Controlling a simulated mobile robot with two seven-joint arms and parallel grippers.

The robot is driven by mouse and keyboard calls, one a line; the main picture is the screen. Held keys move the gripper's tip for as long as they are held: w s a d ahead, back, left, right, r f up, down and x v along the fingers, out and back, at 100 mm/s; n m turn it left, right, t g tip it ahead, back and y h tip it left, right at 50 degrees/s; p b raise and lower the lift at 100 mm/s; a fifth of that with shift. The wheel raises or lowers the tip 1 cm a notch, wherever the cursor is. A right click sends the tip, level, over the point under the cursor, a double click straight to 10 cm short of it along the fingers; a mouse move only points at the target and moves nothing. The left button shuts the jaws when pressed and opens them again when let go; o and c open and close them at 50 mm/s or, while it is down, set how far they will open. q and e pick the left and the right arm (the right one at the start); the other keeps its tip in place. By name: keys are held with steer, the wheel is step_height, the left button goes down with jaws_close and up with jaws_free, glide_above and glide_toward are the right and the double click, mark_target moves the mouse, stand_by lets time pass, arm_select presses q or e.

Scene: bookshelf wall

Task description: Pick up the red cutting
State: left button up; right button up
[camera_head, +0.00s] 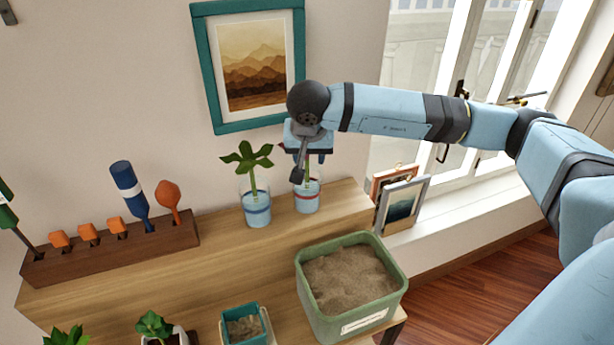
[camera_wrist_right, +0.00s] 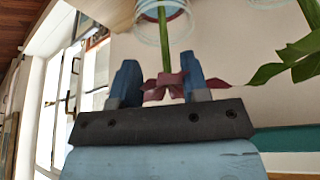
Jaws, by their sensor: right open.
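The red cutting (camera_wrist_right: 165,86) has dark red leaves on a green stem. It stands in a glass with a red band (camera_head: 307,200) on the upper wooden shelf. In the head view my right gripper (camera_head: 309,168) is over this glass and hides most of the cutting. In the right wrist view the gripper (camera_wrist_right: 163,80) is open, with one blue finger on each side of the red leaves. I cannot tell whether a finger touches them. My left gripper is not in view.
A green-leaved cutting (camera_head: 248,158) stands in a blue-banded glass (camera_head: 257,210) just left. A wooden tool rack (camera_head: 110,252) fills the shelf's left end. A green planter of soil (camera_head: 350,285) stands lower in front. Picture frames (camera_head: 400,200) lean at the right by the window.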

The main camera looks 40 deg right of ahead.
mark_target(307, 162)
steer(key=p+x, duration=0.1)
steer(key=x, duration=0.4)
steer(key=shift+w+r+p, duration=0.15)
steer(key=shift+w+p, duration=0.2)
steer(key=shift+w, duration=0.05)
jaws_close()
